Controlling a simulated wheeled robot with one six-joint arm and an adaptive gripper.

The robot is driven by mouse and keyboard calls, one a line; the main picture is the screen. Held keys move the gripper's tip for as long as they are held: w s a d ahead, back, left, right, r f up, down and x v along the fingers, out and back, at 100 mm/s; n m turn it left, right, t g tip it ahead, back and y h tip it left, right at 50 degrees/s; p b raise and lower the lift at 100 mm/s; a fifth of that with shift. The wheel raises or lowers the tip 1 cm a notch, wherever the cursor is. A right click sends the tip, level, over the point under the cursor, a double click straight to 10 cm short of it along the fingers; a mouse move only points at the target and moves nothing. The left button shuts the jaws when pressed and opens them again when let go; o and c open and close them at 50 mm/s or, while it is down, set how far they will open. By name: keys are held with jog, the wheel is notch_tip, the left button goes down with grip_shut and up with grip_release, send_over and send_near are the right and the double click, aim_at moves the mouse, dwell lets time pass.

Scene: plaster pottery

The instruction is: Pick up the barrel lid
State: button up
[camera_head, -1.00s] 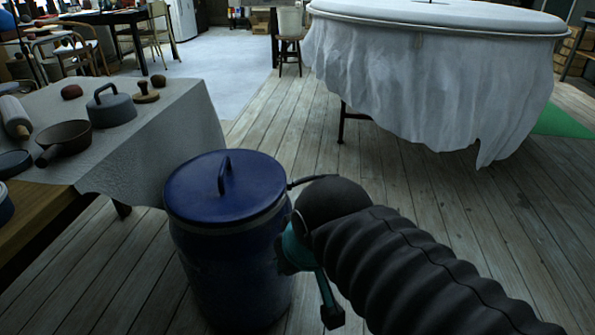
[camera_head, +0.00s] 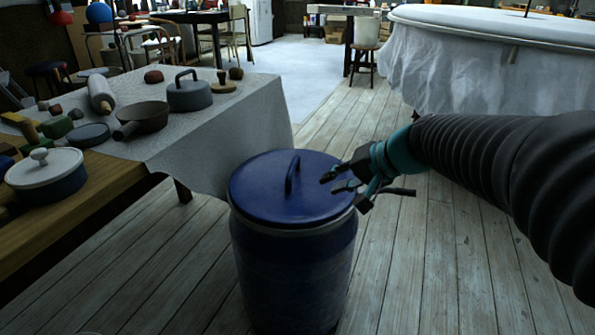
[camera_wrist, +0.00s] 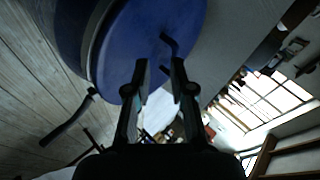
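The barrel lid (camera_head: 265,190) is a dark blue round disc with an upright loop handle (camera_head: 292,172), seated on top of a dark blue barrel (camera_head: 292,270) on the floor. My gripper (camera_head: 328,184) is open and empty, at the right side of the lid, with its fingers pointing left toward the handle and apart from it. In the wrist view the lid (camera_wrist: 135,40) fills the top middle, and its handle (camera_wrist: 168,50) shows beyond the gap between my open fingertips (camera_wrist: 160,68). A dark lever (camera_head: 398,191) sticks out at the right of the barrel rim.
A cloth-covered table (camera_head: 225,125) stands left of the barrel, with a grey lidded pot (camera_head: 189,96), a pan (camera_head: 147,117) and a white-lidded pot (camera_head: 45,175). A large round draped table (camera_head: 460,70) stands at back right. The plank floor between is clear.

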jog(key=m+t+y+b, duration=0.1)
jog(key=m+y, duration=0.1)
send_near(292, 166)
jog(key=s+d, duration=0.2)
jog(key=d, duration=0.1)
jog(key=x, duration=0.9)
jog(key=r+x, duration=0.1)
jog(key=x, duration=0.3)
jog(key=shift+w+a+f, duration=0.15)
jog(key=shift+w+a, duration=0.15)
jog(key=shift+a, duration=0.15)
jog(key=shift+c, duration=0.3)
grip_shut()
